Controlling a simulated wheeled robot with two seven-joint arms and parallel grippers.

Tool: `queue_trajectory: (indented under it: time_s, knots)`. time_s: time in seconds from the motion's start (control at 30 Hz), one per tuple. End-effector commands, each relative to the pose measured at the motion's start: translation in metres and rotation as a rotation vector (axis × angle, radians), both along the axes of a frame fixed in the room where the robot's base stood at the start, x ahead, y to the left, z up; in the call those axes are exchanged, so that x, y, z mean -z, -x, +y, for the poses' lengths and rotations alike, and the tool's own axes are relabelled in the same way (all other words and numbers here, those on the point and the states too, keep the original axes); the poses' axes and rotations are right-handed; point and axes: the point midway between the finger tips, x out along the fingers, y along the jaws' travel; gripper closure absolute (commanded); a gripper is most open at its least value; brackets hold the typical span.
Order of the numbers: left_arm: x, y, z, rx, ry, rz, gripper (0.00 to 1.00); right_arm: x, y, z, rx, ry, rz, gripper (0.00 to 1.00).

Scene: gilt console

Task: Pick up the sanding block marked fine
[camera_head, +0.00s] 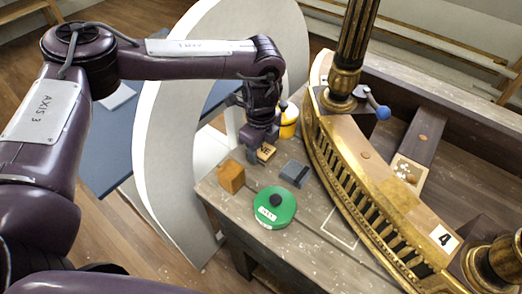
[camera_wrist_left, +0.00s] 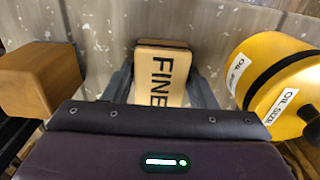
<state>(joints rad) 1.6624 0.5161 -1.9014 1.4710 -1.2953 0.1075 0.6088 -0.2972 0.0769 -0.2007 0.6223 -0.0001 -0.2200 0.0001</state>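The sanding block (camera_wrist_left: 160,78) is pale wood with FINE in dark letters, seen in the left wrist view. My right gripper is not in view.
An orange-brown wooden block (camera_head: 231,176), a grey block (camera_head: 295,173), a green round tin (camera_head: 274,207) and a yellow oil-size container (camera_head: 288,121) stand close by on the worktop (camera_head: 318,208). The gilt console (camera_head: 345,175) bounds the right side. A pale curved panel stands left.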

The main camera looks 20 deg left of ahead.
Motion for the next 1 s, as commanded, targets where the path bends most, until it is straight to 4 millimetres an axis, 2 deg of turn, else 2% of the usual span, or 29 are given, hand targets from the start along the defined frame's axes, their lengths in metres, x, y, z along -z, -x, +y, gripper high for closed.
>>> queue_trajectory:
  time_s: [0.03,0.2,0.47,0.67,0.87,1.0]
  knots:
    - [0.0,0.0,0.0,0.0,0.0,0.0,0.55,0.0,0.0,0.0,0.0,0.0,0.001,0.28]
    - [0.0,0.0,0.0,0.0,0.0,0.0,0.78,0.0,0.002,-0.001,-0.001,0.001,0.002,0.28]
    - [-0.001,0.0,0.0,0.0,0.0,-0.001,0.78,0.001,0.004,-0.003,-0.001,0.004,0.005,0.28]
    - [-0.014,-0.001,0.0,0.0,0.001,-0.003,0.78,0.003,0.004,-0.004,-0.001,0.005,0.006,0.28]
    - [-0.051,-0.002,0.0,0.0,0.003,-0.005,0.78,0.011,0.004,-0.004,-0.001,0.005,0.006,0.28]
    - [-0.099,-0.002,0.0,0.002,-0.001,-0.011,0.78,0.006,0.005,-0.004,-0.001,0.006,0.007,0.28]
